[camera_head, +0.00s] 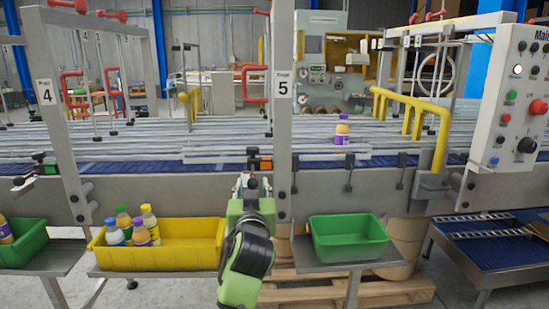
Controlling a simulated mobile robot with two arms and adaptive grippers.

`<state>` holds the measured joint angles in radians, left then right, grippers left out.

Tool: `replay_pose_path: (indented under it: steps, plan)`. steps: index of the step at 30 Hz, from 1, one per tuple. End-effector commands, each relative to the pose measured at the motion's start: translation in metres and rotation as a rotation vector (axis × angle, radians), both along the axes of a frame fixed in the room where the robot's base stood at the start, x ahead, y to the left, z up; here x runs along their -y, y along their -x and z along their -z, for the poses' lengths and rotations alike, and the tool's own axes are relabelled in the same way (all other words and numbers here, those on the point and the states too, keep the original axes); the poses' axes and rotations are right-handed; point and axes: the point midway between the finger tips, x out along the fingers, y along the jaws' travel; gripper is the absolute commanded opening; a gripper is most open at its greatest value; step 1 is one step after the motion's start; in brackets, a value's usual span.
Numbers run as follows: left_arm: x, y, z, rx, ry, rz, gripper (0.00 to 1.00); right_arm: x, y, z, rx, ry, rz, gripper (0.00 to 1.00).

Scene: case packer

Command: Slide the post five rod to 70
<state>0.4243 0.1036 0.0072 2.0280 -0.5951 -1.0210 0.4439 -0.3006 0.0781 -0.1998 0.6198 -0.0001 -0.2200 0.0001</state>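Post five (283,105) is a grey upright post at the conveyor's front, with a white label marked 5. To its left, a small black clamp with an orange block (264,163) sits at the conveyor edge. This looks like the post five rod's end, but the rod is mostly hidden and no scale number is readable. My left gripper (252,184) is just below the clamp, in front of the conveyor's side rail. Its fingers are small and partly hidden by my green and black arm, so I cannot tell its opening or contact. My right gripper is out of view.
A yellow bin (185,253) with several bottles stands left of my arm. An empty green bin (349,240) is at the right. Post four (48,110) stands at the left. A control panel (518,95) is far right.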

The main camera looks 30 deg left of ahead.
Motion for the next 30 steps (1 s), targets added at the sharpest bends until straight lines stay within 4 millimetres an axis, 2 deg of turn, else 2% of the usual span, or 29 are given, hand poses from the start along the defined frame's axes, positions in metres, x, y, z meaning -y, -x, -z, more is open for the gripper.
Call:
replay_pose_path:
  steps: [1, 4, 5, 30]
  plan:
    - [0.0000, 0.0001, -0.0001, 0.000, 0.000, 0.000, 0.31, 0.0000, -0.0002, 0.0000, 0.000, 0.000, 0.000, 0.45]
    - [0.0000, 0.0002, -0.0001, 0.000, 0.000, 0.000, 0.05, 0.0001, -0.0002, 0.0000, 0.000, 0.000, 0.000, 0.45]
    - [0.0000, 0.0002, 0.0000, 0.000, 0.000, 0.000, 0.02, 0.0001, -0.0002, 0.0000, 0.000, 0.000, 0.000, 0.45]
    - [-0.0048, -0.0076, -0.0004, 0.000, 0.000, -0.001, 0.03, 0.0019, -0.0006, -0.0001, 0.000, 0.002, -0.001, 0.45]
